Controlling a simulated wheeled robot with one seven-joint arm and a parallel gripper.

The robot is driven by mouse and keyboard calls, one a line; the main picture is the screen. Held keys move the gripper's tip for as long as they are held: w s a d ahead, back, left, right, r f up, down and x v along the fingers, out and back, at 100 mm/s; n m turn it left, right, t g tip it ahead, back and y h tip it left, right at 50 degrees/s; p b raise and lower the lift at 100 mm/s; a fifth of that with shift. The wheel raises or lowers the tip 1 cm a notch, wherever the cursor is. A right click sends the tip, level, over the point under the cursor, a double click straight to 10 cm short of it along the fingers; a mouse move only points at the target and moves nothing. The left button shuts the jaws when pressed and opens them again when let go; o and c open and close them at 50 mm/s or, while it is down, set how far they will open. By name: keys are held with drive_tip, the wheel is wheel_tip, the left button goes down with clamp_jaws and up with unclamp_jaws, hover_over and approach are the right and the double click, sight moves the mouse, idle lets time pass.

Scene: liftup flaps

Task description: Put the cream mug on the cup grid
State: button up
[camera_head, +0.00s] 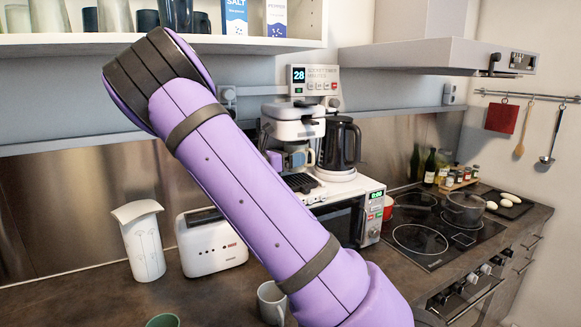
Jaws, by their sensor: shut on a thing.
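A small cream piece, seemingly the cream mug (310,157), shows under the coffee machine's head. My gripper (298,158) is small and partly hidden by my purple arm; it appears shut on the mug from the left. The dark cup grid (301,183) lies at the front base of the coffee machine (297,124), just below the mug. A gap seems to show between them, but I cannot tell for sure whether they touch.
The coffee machine and a black kettle (341,145) stand on a white microwave (368,212). A toaster (211,243), a white container (141,241), a grey mug (271,301) and a green mug (163,321) stand on the counter. A shelf (250,43) hangs above.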

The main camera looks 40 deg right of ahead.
drive_tip(key=shift+f, duration=1.4)
drive_tip(key=shift+f, duration=0.35)
drive_tip(key=o, duration=0.9)
